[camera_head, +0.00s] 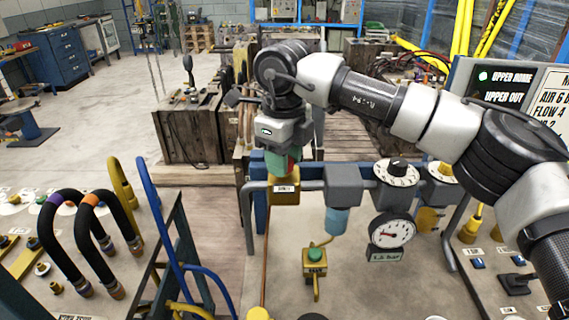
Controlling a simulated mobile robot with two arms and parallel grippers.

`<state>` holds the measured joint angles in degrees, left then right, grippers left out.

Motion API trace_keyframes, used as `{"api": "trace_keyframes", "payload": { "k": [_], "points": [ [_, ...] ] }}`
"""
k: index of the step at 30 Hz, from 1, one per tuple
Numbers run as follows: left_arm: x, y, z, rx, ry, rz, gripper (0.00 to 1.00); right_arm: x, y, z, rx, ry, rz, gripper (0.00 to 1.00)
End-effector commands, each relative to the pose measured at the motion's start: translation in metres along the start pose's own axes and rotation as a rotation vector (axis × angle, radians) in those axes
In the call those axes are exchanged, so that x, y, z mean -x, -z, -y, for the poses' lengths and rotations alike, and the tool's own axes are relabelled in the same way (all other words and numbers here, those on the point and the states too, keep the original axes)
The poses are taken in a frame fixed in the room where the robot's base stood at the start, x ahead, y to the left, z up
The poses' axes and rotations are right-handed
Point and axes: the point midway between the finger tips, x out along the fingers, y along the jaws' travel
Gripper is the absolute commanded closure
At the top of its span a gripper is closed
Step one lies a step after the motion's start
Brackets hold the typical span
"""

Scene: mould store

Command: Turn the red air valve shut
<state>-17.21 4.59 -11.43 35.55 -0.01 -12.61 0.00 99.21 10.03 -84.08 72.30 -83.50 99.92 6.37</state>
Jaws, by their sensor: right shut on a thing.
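My right arm comes in from the right, and its gripper (282,158) points down at the top of a brass valve block (284,189) on the pipe run. The gripper is shut on the red air valve (292,163). Only a small patch of red shows beside the green finger; the rest of the handle is hidden by the gripper. Which way the handle points cannot be told. My left gripper is not in view.
Right of the valve block are a grey regulator with a blue bowl (336,221), a white dial (397,172) and a pressure gauge (392,231). Black hoses (68,240) and a blue rail (160,225) are at left.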

Motion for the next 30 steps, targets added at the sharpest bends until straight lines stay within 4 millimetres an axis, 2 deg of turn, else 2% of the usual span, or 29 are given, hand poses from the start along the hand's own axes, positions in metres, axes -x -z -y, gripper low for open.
{"api": "trace_keyframes", "payload": {
  "k": [12, 29, 30],
  "points": [
    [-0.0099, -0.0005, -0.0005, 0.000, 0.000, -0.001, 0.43, 0.0023, -0.0005, 0.0008, -0.196, 0.003, 0.006, 0.87],
    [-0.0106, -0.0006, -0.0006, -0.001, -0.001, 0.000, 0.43, 0.0033, -0.0004, 0.0012, -0.227, 0.003, 0.007, 0.87],
    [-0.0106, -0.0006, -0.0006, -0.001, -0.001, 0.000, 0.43, 0.0033, -0.0004, 0.0012, -0.227, 0.003, 0.007, 0.60]
  ]
}}
